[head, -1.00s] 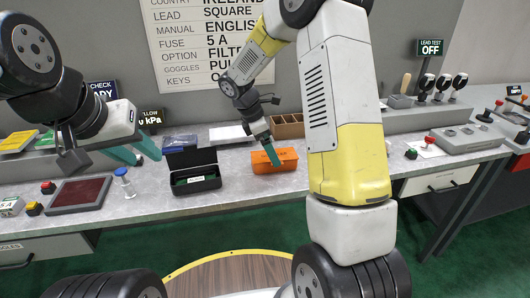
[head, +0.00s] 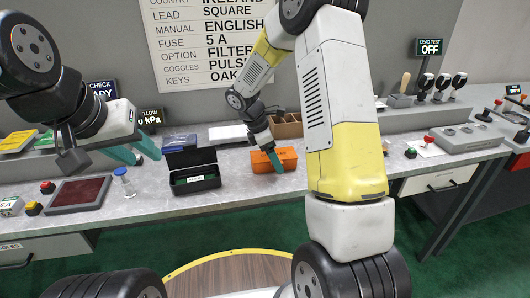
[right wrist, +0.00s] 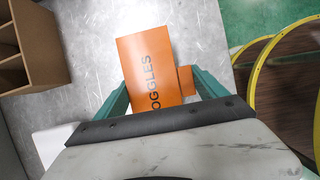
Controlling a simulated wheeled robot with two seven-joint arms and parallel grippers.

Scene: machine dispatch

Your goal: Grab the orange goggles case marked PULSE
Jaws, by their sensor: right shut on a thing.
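The orange goggles case (head: 285,156) lies on the grey bench, right of an open black case. In the right wrist view the orange case (right wrist: 150,65) shows dark lettering that reads "OGGLES", its first letter hidden; I see no PULSE mark on it. My right gripper (head: 273,159) reaches down over the case. In the right wrist view its teal fingers (right wrist: 161,92) stand on both sides of the case, shut on it. The case appears still on the bench. My left gripper (head: 136,152) is open and empty, above the bench at the left.
The open black case (head: 194,180) stands left of the orange one. A brown divided box (head: 288,126) is behind it, also in the right wrist view (right wrist: 35,45). A dark red pad (head: 80,194) and a blue-topped stamp (head: 122,178) are at the left. Bench in front is clear.

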